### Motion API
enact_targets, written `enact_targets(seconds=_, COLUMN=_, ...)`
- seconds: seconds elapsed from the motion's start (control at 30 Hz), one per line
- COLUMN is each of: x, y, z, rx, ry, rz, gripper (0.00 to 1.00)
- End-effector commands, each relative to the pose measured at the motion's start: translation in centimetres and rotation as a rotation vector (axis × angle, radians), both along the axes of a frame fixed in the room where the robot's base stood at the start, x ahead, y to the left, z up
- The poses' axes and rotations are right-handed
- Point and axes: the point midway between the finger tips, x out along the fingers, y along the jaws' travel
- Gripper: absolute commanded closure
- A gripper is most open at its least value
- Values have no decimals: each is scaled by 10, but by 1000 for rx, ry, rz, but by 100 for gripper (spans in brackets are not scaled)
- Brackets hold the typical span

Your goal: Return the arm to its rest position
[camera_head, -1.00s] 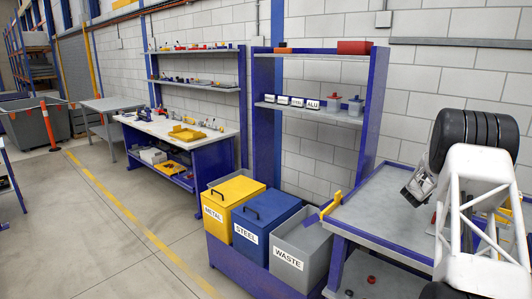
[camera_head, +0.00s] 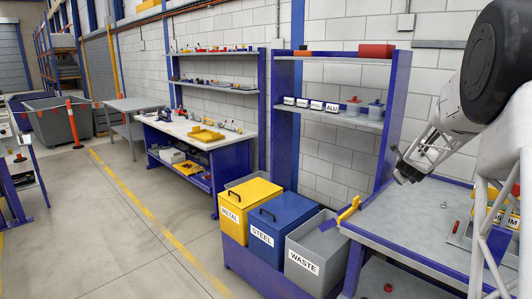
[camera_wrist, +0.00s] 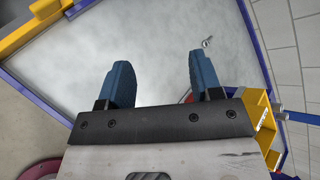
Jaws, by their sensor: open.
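My gripper (camera_head: 398,172) hangs in the air over the back left part of the grey-topped workbench (camera_head: 405,222), near the tall blue shelf post. In the wrist view its two blue fingers (camera_wrist: 163,78) are spread apart, with only bare grey benchtop between them. I see nothing held. My arm reaches in from the right edge of the head view and hides part of the bench's right side.
Yellow METAL (camera_head: 250,203), blue STEEL (camera_head: 283,220) and grey WASTE (camera_head: 318,250) bins stand left of the bench. A yellow bar (camera_head: 348,209) sits at the bench's left edge. A small metallic piece (camera_wrist: 208,42) lies on the benchtop. A blue shelf unit (camera_head: 394,110) stands behind.

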Motion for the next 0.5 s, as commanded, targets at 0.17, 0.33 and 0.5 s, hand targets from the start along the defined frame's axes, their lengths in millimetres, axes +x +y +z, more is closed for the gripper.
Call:
enact_targets(seconds=0.17, x=-34, y=50, z=25, rx=-104, ry=89, rz=167, gripper=41)
enact_targets(seconds=0.33, x=-69, y=93, z=44, rx=-205, ry=168, rz=327, gripper=41)
enact_targets(seconds=0.5, x=-108, y=133, z=60, rx=-309, ry=241, rz=490, gripper=41)
